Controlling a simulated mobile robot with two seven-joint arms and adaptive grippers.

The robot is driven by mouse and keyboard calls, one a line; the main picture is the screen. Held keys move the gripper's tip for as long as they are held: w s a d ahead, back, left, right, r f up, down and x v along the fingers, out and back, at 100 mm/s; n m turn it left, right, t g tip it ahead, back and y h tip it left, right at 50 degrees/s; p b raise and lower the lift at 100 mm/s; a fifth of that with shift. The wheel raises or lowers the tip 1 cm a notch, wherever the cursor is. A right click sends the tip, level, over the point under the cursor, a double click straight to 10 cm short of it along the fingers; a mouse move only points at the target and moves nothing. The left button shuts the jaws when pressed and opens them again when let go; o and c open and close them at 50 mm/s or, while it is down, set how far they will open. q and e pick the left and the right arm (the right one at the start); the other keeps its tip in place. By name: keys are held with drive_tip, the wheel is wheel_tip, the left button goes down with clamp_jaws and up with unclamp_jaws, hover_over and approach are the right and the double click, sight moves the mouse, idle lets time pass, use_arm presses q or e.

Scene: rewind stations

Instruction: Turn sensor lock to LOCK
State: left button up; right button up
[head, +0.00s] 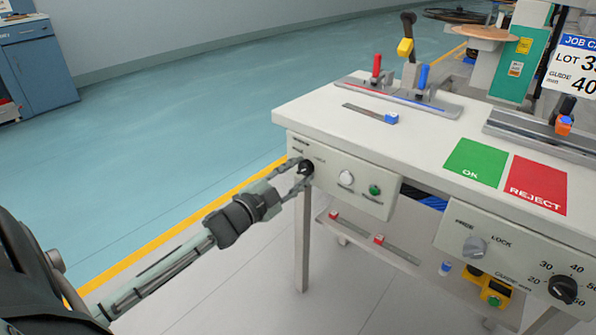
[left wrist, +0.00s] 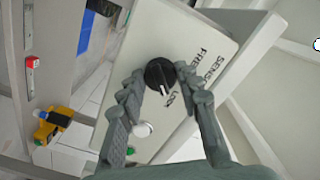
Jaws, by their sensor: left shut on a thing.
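The sensor lock is a black round knob (left wrist: 160,75) with a white pointer line, on a pale panel (left wrist: 205,25) marked SENSOR, FREE and LOCK. In the left wrist view the pointer runs down toward the LOCK word. In the head view the knob (head: 307,167) sits at the left end of the panel under the table edge. My left gripper (head: 301,172) reaches it from the left. Its fingers (left wrist: 158,88) are shut on the knob, one on each side. The fingers partly hide the labels. My right gripper is out of view.
The same panel has a white knob (head: 347,177) and a green button (head: 375,190). A second panel at right has a grey FREE/LOCK knob (head: 474,246) and a black guide dial (head: 563,289). Fixtures and green and red mats occupy the white tabletop (head: 300,112). Floor at left is clear.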

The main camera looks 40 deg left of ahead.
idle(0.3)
use_arm(q)
drive_tip(key=o, duration=1.2)
drive_tip(key=shift+c, duration=0.2)
drive_tip(key=s, duration=1.2)
drive_tip(key=shift+a, duration=0.45)
